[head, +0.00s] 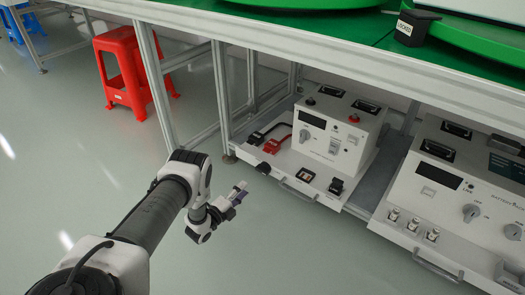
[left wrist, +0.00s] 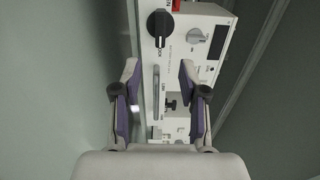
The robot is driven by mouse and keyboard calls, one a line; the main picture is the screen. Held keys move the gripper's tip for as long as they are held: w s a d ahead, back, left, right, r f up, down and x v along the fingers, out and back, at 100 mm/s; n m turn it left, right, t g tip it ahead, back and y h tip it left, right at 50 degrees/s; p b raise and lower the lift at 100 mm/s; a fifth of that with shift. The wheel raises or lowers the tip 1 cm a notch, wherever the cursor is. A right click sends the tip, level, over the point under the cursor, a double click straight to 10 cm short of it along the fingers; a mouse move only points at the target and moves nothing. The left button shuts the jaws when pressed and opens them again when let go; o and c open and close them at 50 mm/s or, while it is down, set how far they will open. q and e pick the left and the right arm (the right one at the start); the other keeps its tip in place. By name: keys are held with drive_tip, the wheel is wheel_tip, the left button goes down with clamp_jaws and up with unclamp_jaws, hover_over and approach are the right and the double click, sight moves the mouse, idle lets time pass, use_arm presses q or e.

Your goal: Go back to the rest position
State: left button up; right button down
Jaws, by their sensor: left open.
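My left gripper (head: 238,193) is held out over the open floor, in front of and to the left of the shelf under the table. In the left wrist view its two purple-padded fingers (left wrist: 159,72) stand apart with nothing between them. Beyond the fingers, in that view, is a white equipment panel with a black knob (left wrist: 159,23) and a handle (left wrist: 156,84). My right gripper is in neither view.
A white power unit (head: 337,135) sits on a pull-out tray (head: 300,180) with red and black connectors. A second unit (head: 440,190) stands at the right. The green-topped table (head: 270,13) is above. A red stool (head: 122,70) stands back left. The floor (head: 270,250) in front is clear.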

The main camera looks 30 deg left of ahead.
use_arm(q)
drive_tip(key=w+d+r+h+p, duration=0.1)
drive_tip(key=w+d+r+p, duration=0.45)
drive_tip(key=d+r, duration=0.55)
drive_tip(key=s+d+r+n+g+p, duration=0.25)
drive_tip(key=s+d+n+g, duration=0.2)
drive_tip(key=d, duration=0.25)
drive_tip(key=s+d+f+n+g+y+p, duration=0.1)
drive_tip(key=s+n+g, duration=0.6)
drive_tip(key=s, duration=1)
drive_tip(key=s+d+f+n+g+y+p, duration=0.15)
drive_tip(key=s+n+g, duration=0.6)
drive_tip(key=s, duration=1.05)
wheel_tip(320, 180, up, 38)
drive_tip(key=t+p, duration=0.1)
drive_tip(key=p, duration=3.7)
drive_tip(key=shift+w+a, duration=0.15)
